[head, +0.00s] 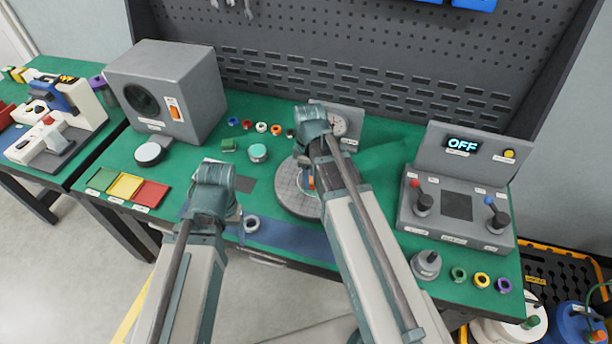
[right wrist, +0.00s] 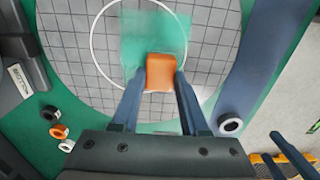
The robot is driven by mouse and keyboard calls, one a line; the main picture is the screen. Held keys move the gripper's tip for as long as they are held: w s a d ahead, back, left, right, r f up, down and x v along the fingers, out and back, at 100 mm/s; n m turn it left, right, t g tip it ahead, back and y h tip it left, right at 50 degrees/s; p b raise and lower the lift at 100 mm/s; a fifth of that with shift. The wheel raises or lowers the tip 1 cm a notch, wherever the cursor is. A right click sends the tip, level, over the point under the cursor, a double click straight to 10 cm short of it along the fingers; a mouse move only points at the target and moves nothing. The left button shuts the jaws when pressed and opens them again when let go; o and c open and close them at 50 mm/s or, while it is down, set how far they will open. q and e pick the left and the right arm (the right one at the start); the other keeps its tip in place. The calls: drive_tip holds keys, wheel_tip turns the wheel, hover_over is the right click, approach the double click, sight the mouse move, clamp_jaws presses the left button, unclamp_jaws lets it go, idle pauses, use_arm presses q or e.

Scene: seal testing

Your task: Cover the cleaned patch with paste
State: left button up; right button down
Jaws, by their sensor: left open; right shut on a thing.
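My right gripper (right wrist: 161,80) is shut on an orange block (right wrist: 160,72) over the round gridded plate (right wrist: 75,55). A translucent teal patch (right wrist: 155,32) lies on the plate, partly inside a white circle and partly across its line. The block overlaps the patch's near edge; I cannot tell whether it touches the plate. In the head view, the plate (head: 288,200) is largely hidden by my right arm, with a bit of orange showing. My left gripper (head: 232,218) is open, mostly hidden behind its wrist, above the blue strip. A teal-topped pot (head: 258,152) stands behind the plate.
A grey ring (head: 251,224) lies on the blue strip beside my left gripper. A control box (head: 459,190) reading OFF stands at right, a grey machine (head: 168,92) at back left. Coloured squares (head: 125,187) lie at left. Several small rings line the back and the front right.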

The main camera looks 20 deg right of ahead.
drive_tip(key=shift+s+d+f, duration=0.1)
drive_tip(key=shift+s+d, duration=0.4)
drive_tip(key=shift+d, duration=0.25)
drive_tip(key=shift+s+d, duration=0.5)
drive_tip(key=shift+d, duration=0.2)
drive_tip(key=shift+d, duration=0.1)
drive_tip(key=shift+s+d+f, duration=0.1)
drive_tip(key=shift+s+d, duration=0.95)
drive_tip(key=shift+d, duration=0.3)
drive_tip(key=shift+w+d, duration=0.35)
drive_tip(key=shift+w, duration=0.2)
drive_tip(key=shift+a, duration=0.15)
drive_tip(key=shift+w+a, duration=0.65)
drive_tip(key=shift+a, duration=0.3)
drive_tip(key=shift+w+a, duration=0.7)
drive_tip(key=shift+a, duration=0.3)
drive_tip(key=shift+w+a, duration=0.65)
drive_tip(key=shift+a, duration=0.3)
